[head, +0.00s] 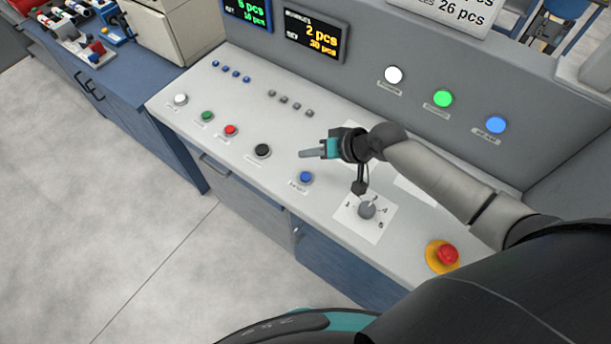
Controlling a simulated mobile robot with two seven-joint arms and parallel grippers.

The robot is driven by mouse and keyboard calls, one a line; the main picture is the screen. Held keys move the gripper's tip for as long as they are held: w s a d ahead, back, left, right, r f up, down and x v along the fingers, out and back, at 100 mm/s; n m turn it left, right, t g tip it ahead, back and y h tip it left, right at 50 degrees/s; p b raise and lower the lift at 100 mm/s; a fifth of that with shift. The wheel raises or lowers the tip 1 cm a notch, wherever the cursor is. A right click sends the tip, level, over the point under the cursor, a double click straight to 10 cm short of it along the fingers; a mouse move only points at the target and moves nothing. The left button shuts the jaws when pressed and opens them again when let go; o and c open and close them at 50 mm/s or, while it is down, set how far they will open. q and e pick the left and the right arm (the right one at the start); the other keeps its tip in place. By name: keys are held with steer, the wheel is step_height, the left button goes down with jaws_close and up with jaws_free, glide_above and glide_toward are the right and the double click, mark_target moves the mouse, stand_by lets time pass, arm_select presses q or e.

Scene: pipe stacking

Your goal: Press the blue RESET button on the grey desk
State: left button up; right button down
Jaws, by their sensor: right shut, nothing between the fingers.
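The blue RESET button (306,178) sits near the front edge of the grey desk (220,90), with a small label in front of it. My right gripper (305,154) is above the desk, just behind the blue button in the picture, with its fingers pointing left. It is shut and empty, and looks apart from the button. How high it is above the desk is hard to tell. My left gripper is not in view.
To the left are black (262,151), red (231,130), green (207,117) and white (180,99) buttons. A rotary selector (367,209) and a red emergency stop (447,254) are to the right. Lamps and displays (314,36) line the back panel.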

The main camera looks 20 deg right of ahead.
steer(key=b, duration=0.6)
glide_above(309, 179)
step_height(309, 179, down, 7)
steer(key=shift+r, duration=0.15)
steer(key=shift+f+b, duration=0.45)
steer(key=shift+f, duration=0.1)
steer(key=shift+f, duration=0.1)
stand_by(1.1)
steer(key=shift+f, duration=0.3)
steer(key=shift+f+b, duration=0.45)
steer(key=shift+b, duration=0.1)
stand_by(0.4)
steer(key=shift+r+p, duration=0.85)
